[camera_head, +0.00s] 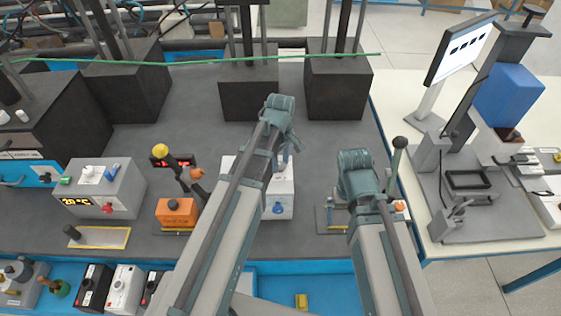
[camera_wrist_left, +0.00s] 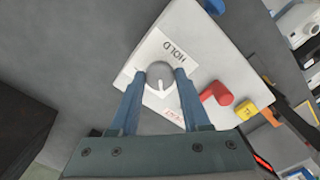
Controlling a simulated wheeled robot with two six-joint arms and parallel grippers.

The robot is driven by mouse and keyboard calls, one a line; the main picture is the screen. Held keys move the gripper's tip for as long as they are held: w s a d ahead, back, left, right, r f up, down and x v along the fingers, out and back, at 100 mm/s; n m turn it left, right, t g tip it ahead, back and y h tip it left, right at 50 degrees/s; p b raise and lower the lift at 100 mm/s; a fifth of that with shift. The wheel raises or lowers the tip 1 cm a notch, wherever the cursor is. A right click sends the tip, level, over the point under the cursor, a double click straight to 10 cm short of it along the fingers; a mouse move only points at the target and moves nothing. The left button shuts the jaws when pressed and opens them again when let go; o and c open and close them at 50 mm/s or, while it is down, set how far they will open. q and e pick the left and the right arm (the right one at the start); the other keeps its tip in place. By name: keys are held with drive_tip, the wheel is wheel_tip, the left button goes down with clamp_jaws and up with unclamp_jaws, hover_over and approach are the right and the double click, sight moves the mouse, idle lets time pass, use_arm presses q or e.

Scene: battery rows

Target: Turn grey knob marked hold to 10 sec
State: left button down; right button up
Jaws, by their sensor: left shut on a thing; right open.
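The grey knob (camera_wrist_left: 160,72) sits on the white face of a box (camera_wrist_left: 205,50), beside the word HOLD. A pale pointer line on the knob points toward the bottom of the left wrist view. My left gripper (camera_wrist_left: 160,78) is shut on the knob, one blue finger on each side. In the head view the white box (camera_head: 284,200) stands mid-table under my left gripper (camera_head: 284,158), whose arm hides part of it. The knob is not clear there. My right gripper (camera_head: 348,196) is open to the right of the box, its fingertips mostly hidden.
The box also has a red handle (camera_wrist_left: 217,94) and a yellow button (camera_wrist_left: 243,108). An orange block (camera_head: 177,212) and a grey 20 °C box (camera_head: 103,188) stand to the left. Black blocks (camera_head: 338,88) line the back. A screen (camera_head: 462,48) stands at the right.

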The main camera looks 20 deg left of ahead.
use_arm(q)
drive_tip(key=shift+m, duration=0.3)
drive_tip(key=m, duration=0.3)
drive_tip(key=shift+m, duration=0.4)
drive_tip(key=m, duration=0.4)
drive_tip(key=shift+m, duration=0.3)
drive_tip(key=m, duration=0.4)
drive_tip(key=shift+m, duration=2.4)
drive_tip(key=shift+c, duration=1.8)
unclamp_jaws()
